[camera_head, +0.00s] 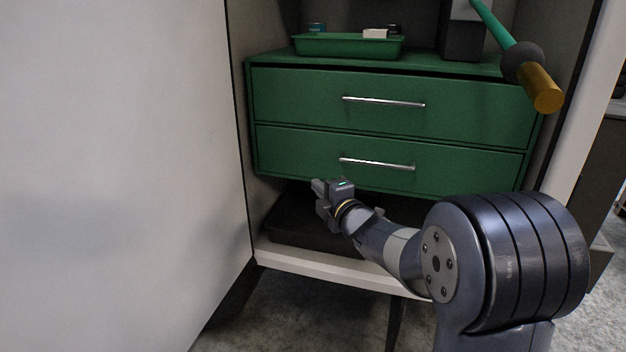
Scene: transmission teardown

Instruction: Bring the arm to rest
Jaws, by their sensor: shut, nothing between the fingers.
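My gripper (317,187) is at the end of my arm, in the middle of the head view, pointing left. It is small in the picture, looks shut, and holds nothing. It appears in front of the lower edge of a green drawer unit (256,110), below and left of the lower drawer's handle (376,164). My arm reaches in from the lower right, bent, with its large dark joint nearest the camera. Whether the gripper touches anything cannot be told.
Both green drawers are closed. A black tray (290,225) lies on the cabinet floor below them. A green tray (340,46) with small items stands on top. A teal rod with a gold end (540,88) juts out at upper right. A large pale door (110,170) fills the left.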

